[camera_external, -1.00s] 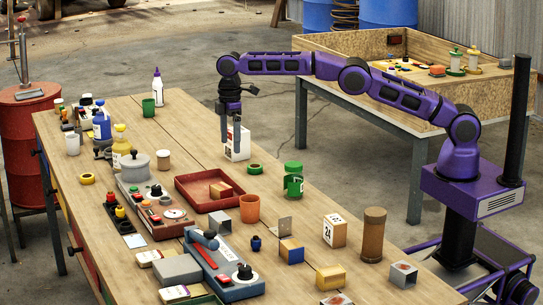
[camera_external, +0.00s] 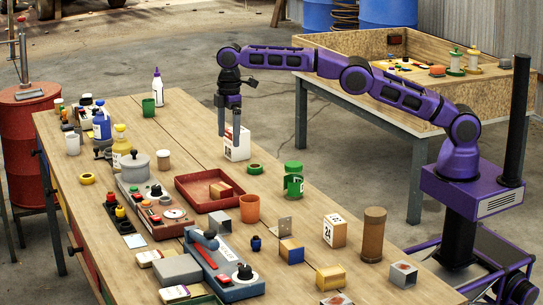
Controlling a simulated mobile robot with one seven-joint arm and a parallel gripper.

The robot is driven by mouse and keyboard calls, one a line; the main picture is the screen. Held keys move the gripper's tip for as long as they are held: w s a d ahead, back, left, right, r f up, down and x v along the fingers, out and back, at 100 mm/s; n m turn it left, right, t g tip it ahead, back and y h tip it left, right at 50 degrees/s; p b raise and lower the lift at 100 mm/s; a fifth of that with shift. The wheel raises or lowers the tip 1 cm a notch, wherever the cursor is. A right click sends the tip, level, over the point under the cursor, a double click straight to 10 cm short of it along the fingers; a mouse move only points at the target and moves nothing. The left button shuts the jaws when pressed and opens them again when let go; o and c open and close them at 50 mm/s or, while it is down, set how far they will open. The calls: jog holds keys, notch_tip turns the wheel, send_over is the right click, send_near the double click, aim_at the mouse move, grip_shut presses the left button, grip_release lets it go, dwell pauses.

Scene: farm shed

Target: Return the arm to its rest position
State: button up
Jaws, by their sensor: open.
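My purple arm (camera_external: 400,92) reaches from its base at the right out over the far part of the workbench. My gripper (camera_external: 228,140) hangs at its end, pointing down, with its two fingers apart and nothing seen between them. It is close in the picture to a white box (camera_external: 238,148) standing on the bench. One finger overlaps the box in this view, and I cannot tell whether they touch.
The wooden workbench (camera_external: 190,120) carries a red tray (camera_external: 197,202), an orange cup (camera_external: 249,209), a green jar (camera_external: 293,182), a brown cylinder (camera_external: 373,235) and several blocks and bottles. A high-sided table (camera_external: 345,112) stands behind my arm. Bare floor lies between them.

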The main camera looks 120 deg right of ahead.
jog(key=w+a+r+n+t, duration=0.1)
jog(key=w+a+r+n, duration=0.1)
jog(key=a+r, duration=0.6)
jog(key=w+a+r+n+t+b, duration=0.1)
jog(key=w+a+r+n+t, duration=0.15)
jog(key=a, duration=0.85)
jog(key=w+a+r+n+t, duration=0.1)
jog(key=a+r, duration=0.6)
jog(key=a, duration=0.3)
jog(key=s+a+r+n+t+y+b, duration=0.2)
jog(key=s+a+r+t+y, duration=0.4)
jog(key=s+a+r, duration=0.7)
jog(key=s+d+f+m+g+h+p, duration=0.1)
jog(key=s+d+f+m+g+h, duration=0.1)
jog(key=s+f, duration=0.8)
jog(key=s+d+f+m+g+h+p, duration=0.2)
jog(key=s+d+f+m, duration=0.4)
jog(key=s+f, duration=0.5)
jog(key=s+g+h, duration=0.1)
jog(key=s, duration=0.7)
jog(key=shift+d+h, duration=0.35)
jog(key=shift+h, duration=0.05)
